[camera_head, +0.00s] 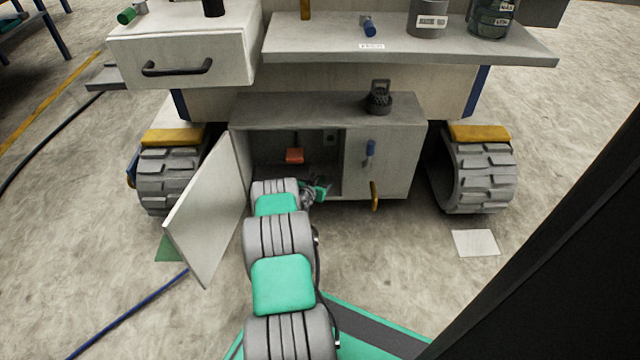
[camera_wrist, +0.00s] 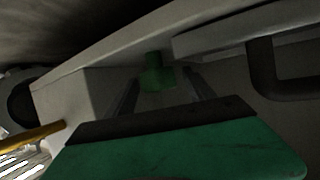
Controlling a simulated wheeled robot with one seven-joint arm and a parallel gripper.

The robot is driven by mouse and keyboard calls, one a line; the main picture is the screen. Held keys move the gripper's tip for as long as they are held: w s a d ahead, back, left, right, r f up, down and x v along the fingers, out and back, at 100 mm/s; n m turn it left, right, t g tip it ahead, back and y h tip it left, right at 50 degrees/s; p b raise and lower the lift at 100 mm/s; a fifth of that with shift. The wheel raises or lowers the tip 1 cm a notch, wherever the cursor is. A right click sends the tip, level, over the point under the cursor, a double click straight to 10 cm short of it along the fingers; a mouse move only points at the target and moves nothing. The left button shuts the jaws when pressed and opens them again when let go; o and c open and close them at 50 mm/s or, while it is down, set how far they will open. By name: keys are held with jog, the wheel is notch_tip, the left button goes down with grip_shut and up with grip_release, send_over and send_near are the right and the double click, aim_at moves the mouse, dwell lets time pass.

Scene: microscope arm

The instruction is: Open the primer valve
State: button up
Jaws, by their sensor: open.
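My gripper (camera_head: 318,192) is at the front opening of the low cabinet, just above its lower edge. In the wrist view my gripper (camera_wrist: 163,80) is open, its two dark fingers on either side of a small green piece (camera_wrist: 154,62) at a pale edge. I cannot tell whether they touch it. No part is readably marked as the primer valve. The cabinet front has a blue handle (camera_head: 370,148) pointing up and down and a yellow handle (camera_head: 375,195) below it. An orange-red piece (camera_head: 295,155) sits inside the cabinet.
The cabinet door (camera_head: 212,215) stands open left of my arm. A drawer with a black handle (camera_head: 177,68) is above left. A shelf (camera_head: 410,52) carries a small blue-handled part (camera_head: 369,27) and containers. Wheels (camera_head: 478,175) flank the cabinet. The floor right of the cabinet is largely clear.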

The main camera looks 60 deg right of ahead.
jog(key=shift+d+r, duration=0.1)
jog(key=shift+c, duration=0.3)
jog(key=c, duration=1.3)
jog(key=shift+s+n+t, duration=0.1)
jog(key=shift+n+t, duration=0.2)
jog(key=shift+s+n+t, duration=0.1)
jog(key=shift+n+t, duration=0.4)
jog(key=shift+t, duration=0.1)
grip_shut()
grip_release()
jog(key=n+t+y, duration=0.1)
jog(key=n+t, duration=0.1)
jog(key=shift+t, duration=0.3)
jog(key=shift+n+t+y, duration=1.1)
jog(key=shift+n+t, duration=0.5)
jog(key=shift+n, duration=0.2)
grip_shut()
